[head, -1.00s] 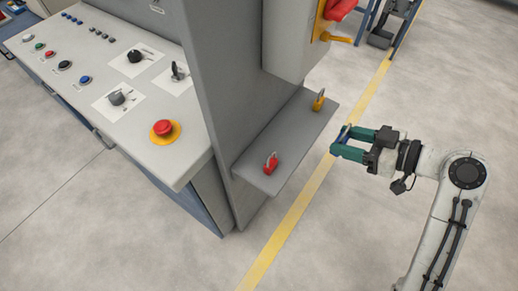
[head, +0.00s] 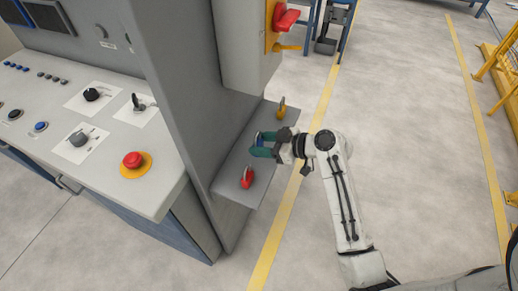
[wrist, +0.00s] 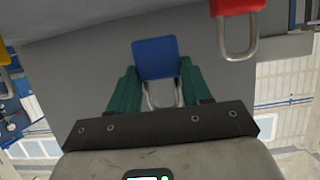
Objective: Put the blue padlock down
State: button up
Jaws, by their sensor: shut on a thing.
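My gripper (head: 262,145) has green fingers and is over the grey shelf (head: 229,187) on the side of the machine. It is shut on the blue padlock, which shows clearly in the wrist view (wrist: 155,58). The padlock's metal shackle lies between the fingers and its blue body points away from the gripper. In the head view the fingers mostly hide it. I cannot tell whether the padlock touches the shelf.
A red padlock (head: 246,179) stands on the shelf's near part and a yellow padlock (head: 281,109) on its far part. My gripper is between them. A tall grey panel (head: 180,100) borders the shelf on the left. A red-handled switch (head: 287,19) is above.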

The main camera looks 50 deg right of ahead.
jog(key=shift+w+d+f, duration=0.1)
jog(key=shift+w+f, duration=0.4)
jog(key=shift+f, duration=0.05)
jog(key=f, duration=0.3)
jog(key=shift+w+p, duration=0.2)
jog(key=shift+p, duration=0.15)
jog(key=shift+f, duration=0.35)
jog(key=shift+f, duration=0.2)
jog(key=o, duration=1.1)
jog(key=shift+r, duration=0.1)
